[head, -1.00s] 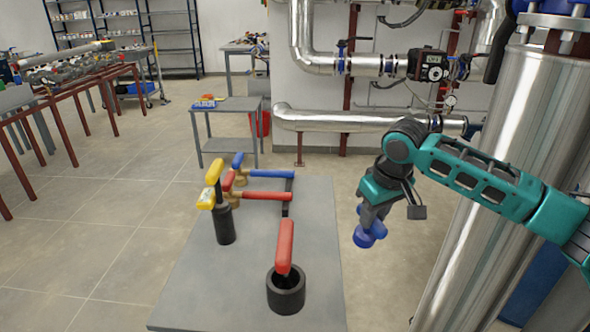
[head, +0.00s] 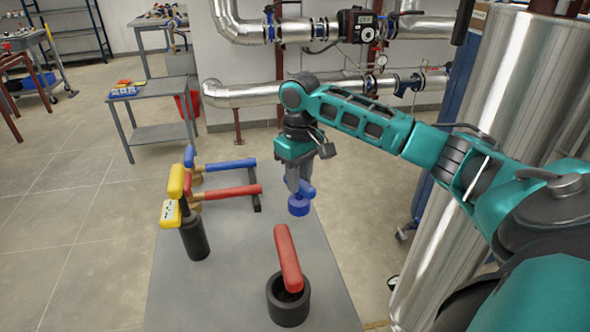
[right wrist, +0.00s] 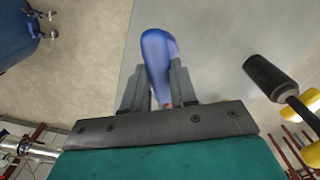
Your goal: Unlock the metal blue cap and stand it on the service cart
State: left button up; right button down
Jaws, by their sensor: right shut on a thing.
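The blue cap (head: 299,207) hangs upright below my right gripper (head: 300,184), which is shut on its upper part. In the right wrist view the cap (right wrist: 156,58) sits between the two fingers of the gripper (right wrist: 158,88). The grey flat top (head: 235,290), apparently the service cart, lies below. The cap shows against its right part, near the edge; I cannot tell whether it touches. My left gripper is out of view.
A red handle (head: 287,255) stands in a black round holder (head: 288,306) at the front. A blue handle (head: 232,164), a red handle (head: 232,191) and a yellow-handled tool on a black stand (head: 195,240) are at left. A large metal cylinder (head: 490,110) is at right.

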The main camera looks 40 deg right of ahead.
aim_at(299, 198)
jog(key=shift+f, duration=2.75)
jog(key=shift+f, duration=0.15)
jog(key=shift+f, duration=0.25)
jog(key=shift+f, duration=0.1)
jog(key=shift+f, duration=0.6)
jog(key=c, duration=0.8)
grip_release()
jog(key=shift+r, duration=0.1)
